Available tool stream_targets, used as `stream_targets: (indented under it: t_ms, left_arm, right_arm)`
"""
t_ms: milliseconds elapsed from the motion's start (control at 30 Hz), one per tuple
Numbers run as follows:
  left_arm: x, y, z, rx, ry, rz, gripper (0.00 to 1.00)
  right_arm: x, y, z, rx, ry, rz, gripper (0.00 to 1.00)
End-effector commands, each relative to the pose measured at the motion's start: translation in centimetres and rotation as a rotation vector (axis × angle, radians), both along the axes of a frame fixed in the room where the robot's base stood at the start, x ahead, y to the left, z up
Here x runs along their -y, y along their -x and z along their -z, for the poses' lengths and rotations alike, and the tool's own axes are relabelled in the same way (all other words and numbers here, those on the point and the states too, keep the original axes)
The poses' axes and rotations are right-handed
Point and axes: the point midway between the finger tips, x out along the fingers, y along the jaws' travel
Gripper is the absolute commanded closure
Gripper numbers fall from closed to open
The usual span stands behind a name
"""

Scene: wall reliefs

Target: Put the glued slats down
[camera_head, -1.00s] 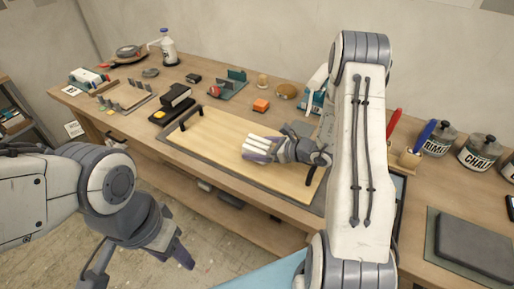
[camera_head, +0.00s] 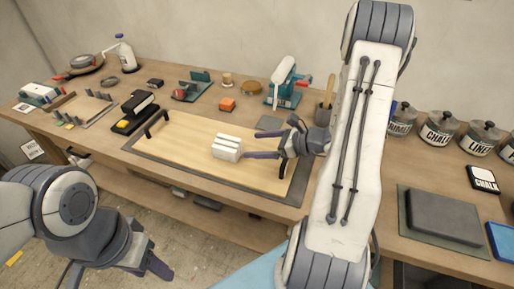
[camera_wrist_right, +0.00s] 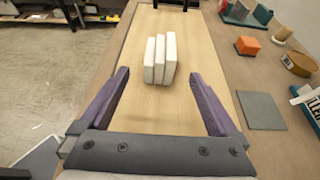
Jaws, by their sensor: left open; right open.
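The glued slats (camera_head: 227,147) are a white block of three pieces side by side. They rest on the pale wooden board (camera_head: 185,150), and they also show in the right wrist view (camera_wrist_right: 160,60), standing beyond my fingertips. My right gripper (camera_head: 266,143) is open and empty, just to the right of the slats and apart from them. Its two purple fingers show in the right wrist view (camera_wrist_right: 159,84) with bare board between them. My left gripper (camera_head: 150,272) is low at the left, in front of the bench and away from the slats; it holds nothing visible.
The board has black handles (camera_head: 157,124) and lies on a grey mat. An orange block (camera_head: 227,104), a teal-and-white tool (camera_head: 284,85) and a grey flat square (camera_wrist_right: 262,110) stand behind or beside it. Labelled jars (camera_head: 440,128) line the right. The board's left part is clear.

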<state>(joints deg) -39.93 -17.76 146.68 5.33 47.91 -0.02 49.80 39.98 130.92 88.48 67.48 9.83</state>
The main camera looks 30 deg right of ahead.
Motion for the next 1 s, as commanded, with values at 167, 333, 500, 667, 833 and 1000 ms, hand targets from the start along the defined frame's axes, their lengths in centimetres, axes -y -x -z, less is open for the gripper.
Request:
stream_targets:
  t_ms: [167, 333, 500, 667, 833, 1000]
  left_arm:
    - [0.0, 0.0, 0.0, 0.0, 0.0, 0.0, 0.48]
    - [0.0, 0.0, 0.0, 0.0, 0.0, 0.0, 0.48]
    - [0.0, 0.0, 0.0, 0.0, 0.0, 0.0, 0.48]
    - [0.0, 0.0, 0.0, 0.0, 0.0, 0.0, 0.48]
    - [0.0, 0.0, 0.0, 0.0, 0.0, 0.0, 0.48]
    - [0.0, 0.0, 0.0, 0.0, 0.0, 0.0, 0.48]
  right_arm:
    - [0.1, 0.4, -0.3, 0.0, 0.003, -0.009, 0.03]
    - [-5.8, 0.8, -1.7, 0.019, 0.091, -0.249, 0.03]
    - [-17.0, 5.6, -4.1, 0.101, 0.32, -0.817, 0.03]
    - [-23.3, 13.0, -5.3, 0.257, 0.581, -1.378, 0.03]
    - [-25.3, 19.3, -6.2, 0.527, 0.879, -1.916, 0.03]
    - [-25.3, 22.3, -7.2, 0.857, 1.155, -2.302, 0.03]
